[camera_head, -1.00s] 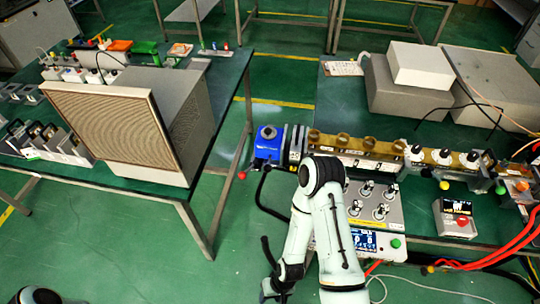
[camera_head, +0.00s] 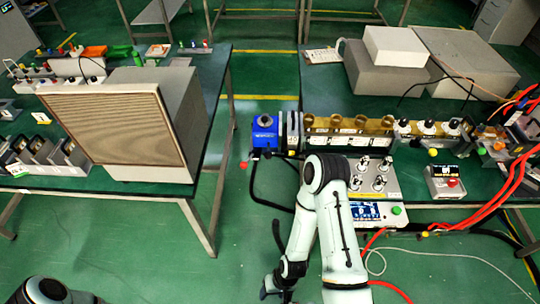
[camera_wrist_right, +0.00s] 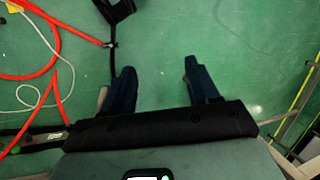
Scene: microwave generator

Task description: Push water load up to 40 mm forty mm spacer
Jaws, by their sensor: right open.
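The blue water load (camera_head: 265,133) stands at the left end of the row of waveguide parts in the head view. Just right of it are upright grey plates (camera_head: 291,131), which seem to be the spacer and its flanges. I cannot tell whether a gap lies between them and the load. My right gripper (camera_head: 274,286) hangs low in front of the right bench, below and apart from the water load. In the right wrist view its two dark fingers (camera_wrist_right: 159,70) are spread with only green floor between them. My left gripper is outside the view.
The brass waveguide row (camera_head: 350,131) runs along the right bench, with a control panel (camera_head: 372,183) in front. Red hoses (camera_head: 490,205) and a black cable (camera_head: 252,185) hang near the front. Green floor separates the benches.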

